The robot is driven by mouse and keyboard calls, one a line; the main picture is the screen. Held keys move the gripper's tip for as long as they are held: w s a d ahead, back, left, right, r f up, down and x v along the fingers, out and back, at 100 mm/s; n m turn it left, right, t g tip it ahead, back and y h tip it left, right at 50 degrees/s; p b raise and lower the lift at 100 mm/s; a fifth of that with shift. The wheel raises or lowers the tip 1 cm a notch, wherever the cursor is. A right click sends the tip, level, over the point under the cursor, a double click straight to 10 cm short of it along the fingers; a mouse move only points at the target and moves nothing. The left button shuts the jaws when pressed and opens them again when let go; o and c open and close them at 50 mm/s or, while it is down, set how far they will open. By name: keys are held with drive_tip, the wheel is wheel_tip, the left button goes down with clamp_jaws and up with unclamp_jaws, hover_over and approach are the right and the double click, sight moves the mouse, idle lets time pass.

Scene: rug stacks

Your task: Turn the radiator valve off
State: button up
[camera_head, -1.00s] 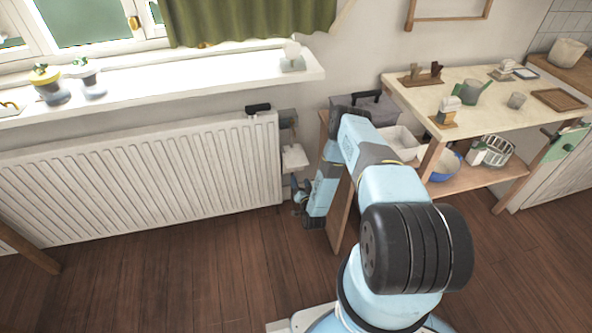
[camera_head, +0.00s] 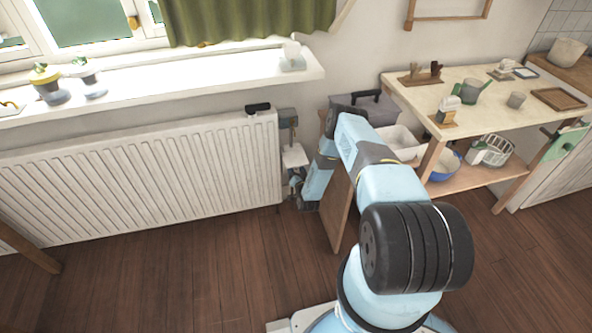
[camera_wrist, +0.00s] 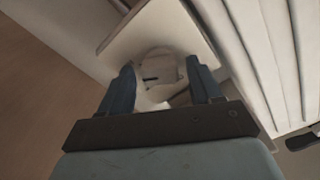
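The radiator (camera_head: 140,175) is a white ribbed panel under the window sill. A pale round knob (camera_wrist: 160,68), apparently the valve, shows in the wrist view in front of a square white plate (camera_wrist: 150,28). A white plate (camera_head: 295,156) also shows beside the radiator's right end in the head view. My gripper (camera_wrist: 160,72) has its two dark fingers apart, one on each side of the knob, with visible gaps. In the head view my gripper (camera_head: 296,182) is low beside the radiator's right end, and the knob cannot be made out there.
A small black object (camera_head: 258,108) sits on the radiator's top right corner. A grey box (camera_head: 350,103) and a wooden table (camera_head: 465,85) with crockery stand at right. A wooden panel (camera_head: 340,205) is close to my arm. The floor (camera_head: 190,270) in front is clear.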

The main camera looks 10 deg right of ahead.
drive_tip(key=c, duration=0.9)
